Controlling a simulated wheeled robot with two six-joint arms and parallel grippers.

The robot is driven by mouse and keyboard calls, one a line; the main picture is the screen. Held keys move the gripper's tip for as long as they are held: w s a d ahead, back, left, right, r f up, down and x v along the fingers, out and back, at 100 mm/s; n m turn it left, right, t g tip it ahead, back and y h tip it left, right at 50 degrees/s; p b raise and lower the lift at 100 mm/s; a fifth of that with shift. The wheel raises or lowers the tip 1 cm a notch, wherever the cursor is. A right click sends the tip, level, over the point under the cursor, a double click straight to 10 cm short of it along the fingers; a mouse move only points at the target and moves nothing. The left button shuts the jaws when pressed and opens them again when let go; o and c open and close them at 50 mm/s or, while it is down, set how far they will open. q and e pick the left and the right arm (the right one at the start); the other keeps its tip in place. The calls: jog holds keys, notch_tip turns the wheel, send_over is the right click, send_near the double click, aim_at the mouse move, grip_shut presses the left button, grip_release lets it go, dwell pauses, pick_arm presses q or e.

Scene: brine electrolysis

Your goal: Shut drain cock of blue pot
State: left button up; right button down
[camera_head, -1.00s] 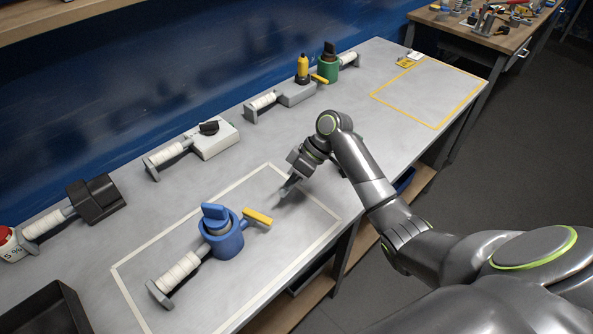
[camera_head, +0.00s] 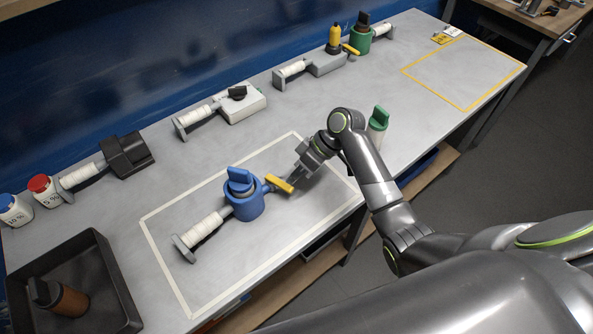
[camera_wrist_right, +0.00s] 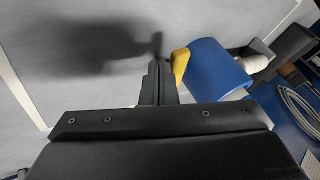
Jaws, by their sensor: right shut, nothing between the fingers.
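The blue pot (camera_head: 246,204) stands inside the pale taped rectangle, with a blue knob on top. Its drain cock has a yellow lever (camera_head: 279,184) on the pot's right side, slanting down to the right. My right gripper (camera_head: 295,178) is shut and empty, its fingertips just right of the yellow lever. In the right wrist view the shut fingers (camera_wrist_right: 158,75) are beside the yellow lever (camera_wrist_right: 180,65), with the blue pot (camera_wrist_right: 212,68) beyond it. I cannot tell whether they touch the lever. My left gripper is not in view.
A white-wrapped grey holder (camera_head: 203,227) adjoins the pot on the left. A black tray (camera_head: 110,270) stands at lower left. A white and green container (camera_head: 378,122) is behind my right arm. Other apparatus lines the wall side.

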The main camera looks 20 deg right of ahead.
jog(key=m+p, duration=0.1)
jog(key=s+a+m+t+p, duration=0.1)
jog(key=p, duration=0.1)
jog(key=shift+s+r, duration=0.1)
jog(key=shift+r, duration=0.25)
jog(key=shift+s, duration=0.15)
jog(key=shift+a+f, duration=0.1)
jog(key=shift+f, duration=0.1)
